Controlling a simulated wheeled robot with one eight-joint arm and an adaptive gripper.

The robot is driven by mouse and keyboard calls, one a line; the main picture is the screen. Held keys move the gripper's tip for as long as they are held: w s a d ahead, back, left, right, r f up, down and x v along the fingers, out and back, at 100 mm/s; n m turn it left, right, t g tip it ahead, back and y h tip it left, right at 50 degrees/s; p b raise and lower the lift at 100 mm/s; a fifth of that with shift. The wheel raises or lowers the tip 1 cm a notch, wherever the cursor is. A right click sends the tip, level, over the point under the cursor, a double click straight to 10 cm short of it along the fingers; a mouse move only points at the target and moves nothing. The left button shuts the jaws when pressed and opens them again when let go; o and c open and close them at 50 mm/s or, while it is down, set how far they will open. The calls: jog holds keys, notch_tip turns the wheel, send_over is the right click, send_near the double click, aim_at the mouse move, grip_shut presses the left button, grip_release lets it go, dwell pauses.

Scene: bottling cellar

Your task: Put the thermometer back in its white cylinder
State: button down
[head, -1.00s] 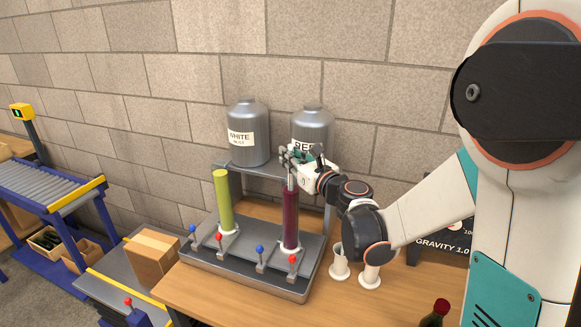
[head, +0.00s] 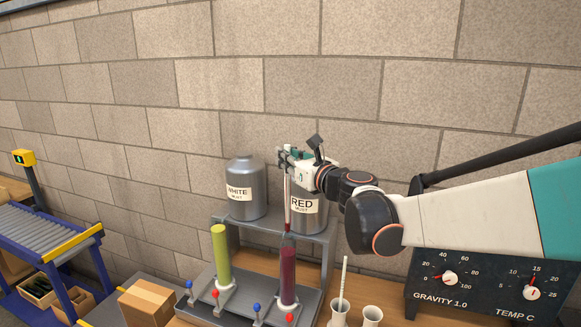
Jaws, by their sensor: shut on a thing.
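My gripper (head: 288,160) is shut on the upper end of a thin upright rod, which I take to be the thermometer (head: 287,205). Its upper part is pale and its lower part reddish. It hangs over the tall tube of red liquid (head: 288,275); its tip is at about the tube's mouth, and I cannot tell whether it is still inside. Two white cylinders stand on the wooden table to the right. The left cylinder (head: 339,318) holds a thin pale stick (head: 344,277). The right cylinder (head: 372,316) shows nothing standing in it.
A grey rack (head: 326,255) carries the WHITE tank (head: 244,188) and RED tank (head: 306,215) behind the tubes. A yellow-green tube (head: 221,255) stands left. Small red and blue levers are in front. A dark dial panel (head: 485,280) stands right of the cylinders.

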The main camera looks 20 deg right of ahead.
aim_at(288, 147)
jog(key=shift+s, duration=0.1)
jog(key=c, duration=2.2)
grip_release()
grip_shut()
jog(key=shift+r, duration=0.1)
jog(key=shift+r, duration=0.1)
jog(key=shift+s+a+r+p, duration=0.1)
jog(key=shift+r+p, duration=1.05)
jog(key=shift+r, duration=0.2)
